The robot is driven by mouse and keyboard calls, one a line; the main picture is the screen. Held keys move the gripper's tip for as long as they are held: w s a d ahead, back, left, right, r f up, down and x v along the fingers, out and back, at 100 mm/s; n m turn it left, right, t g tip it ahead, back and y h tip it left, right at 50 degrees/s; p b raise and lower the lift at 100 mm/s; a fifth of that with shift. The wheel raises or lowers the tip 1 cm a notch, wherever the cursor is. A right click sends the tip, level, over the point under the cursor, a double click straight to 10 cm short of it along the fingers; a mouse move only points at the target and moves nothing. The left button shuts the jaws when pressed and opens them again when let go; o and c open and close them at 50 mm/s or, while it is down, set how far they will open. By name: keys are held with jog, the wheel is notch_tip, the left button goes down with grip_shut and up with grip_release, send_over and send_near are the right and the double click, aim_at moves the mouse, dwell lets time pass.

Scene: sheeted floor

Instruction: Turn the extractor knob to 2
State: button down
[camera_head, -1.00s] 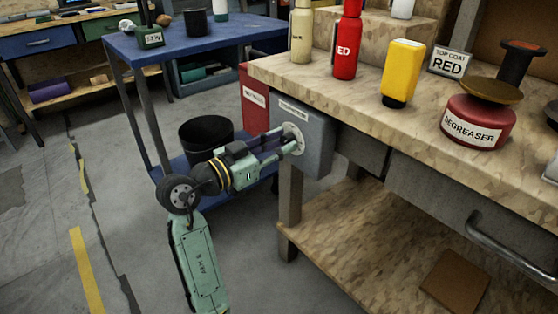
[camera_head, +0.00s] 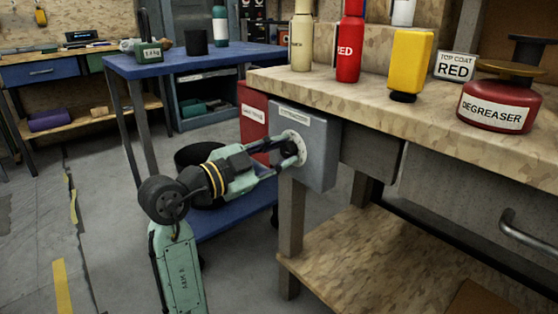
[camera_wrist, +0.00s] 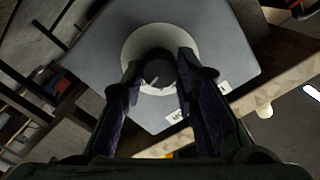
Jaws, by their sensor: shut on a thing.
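The extractor control is a grey box (camera_head: 318,158) fixed at the left end of the workbench, with a round white dial plate (camera_head: 297,137) on its face. A dark knob (camera_wrist: 159,72) stands at the centre of the dial plate in the wrist view. My gripper (camera_head: 290,147) reaches the dial from the left in the head view. In the wrist view its two fingers (camera_wrist: 160,85) close around the knob from both sides. A light pointer mark shows on the knob toward its lower left. The dial numbers cannot be read.
A red box (camera_head: 254,120) is beside the grey box. The workbench top (camera_head: 350,88) holds bottles and a red degreaser tin (camera_head: 497,105). A blue cart (camera_head: 230,58) and a black bin (camera_head: 195,156) stand behind my arm.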

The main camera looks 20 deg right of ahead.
dwell(0.5)
jog(key=c, duration=1.2)
grip_release()
jog(key=shift+c, duration=0.2)
jog(key=v, duration=1.2)
